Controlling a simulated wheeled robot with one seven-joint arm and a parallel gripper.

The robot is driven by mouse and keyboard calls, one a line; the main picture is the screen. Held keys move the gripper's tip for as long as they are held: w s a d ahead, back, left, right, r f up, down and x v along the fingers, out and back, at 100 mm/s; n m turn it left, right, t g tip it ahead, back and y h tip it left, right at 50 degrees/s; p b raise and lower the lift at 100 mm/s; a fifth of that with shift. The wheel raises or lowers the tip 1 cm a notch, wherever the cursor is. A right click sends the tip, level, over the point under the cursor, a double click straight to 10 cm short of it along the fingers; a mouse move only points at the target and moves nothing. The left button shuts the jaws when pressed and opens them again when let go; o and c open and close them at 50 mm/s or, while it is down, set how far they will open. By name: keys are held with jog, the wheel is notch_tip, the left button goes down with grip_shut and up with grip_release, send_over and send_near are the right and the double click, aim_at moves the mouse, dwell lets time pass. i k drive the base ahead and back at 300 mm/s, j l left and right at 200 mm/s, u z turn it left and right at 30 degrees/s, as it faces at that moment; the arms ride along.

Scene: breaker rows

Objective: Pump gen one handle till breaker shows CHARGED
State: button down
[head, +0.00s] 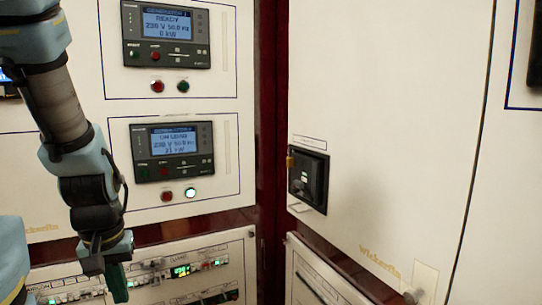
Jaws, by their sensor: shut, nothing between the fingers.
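My gripper (117,283) hangs at the lower left, in front of the lower breaker panel, with its fingers shut and empty. It is well left of a black breaker unit (308,178) set in the right-hand cabinet. A small yellow-orange part (291,161) sticks out at that unit's left edge. No CHARGED wording is readable, and I cannot tell which part is the gen one handle. The upper generator controller (166,34) reads READY, 230 V, 0 kW. The lower controller (173,151) seems to read ON LOAD; its other text is blurred.
A red and a green button sit under the upper controller; under the lower one are a red button and a lit white one (190,192). Rows of small breakers (195,268) run along the bottom. A knob (410,297) sits at the lower right.

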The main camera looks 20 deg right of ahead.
aim_at(298, 184)
jog(key=z, duration=1.2)
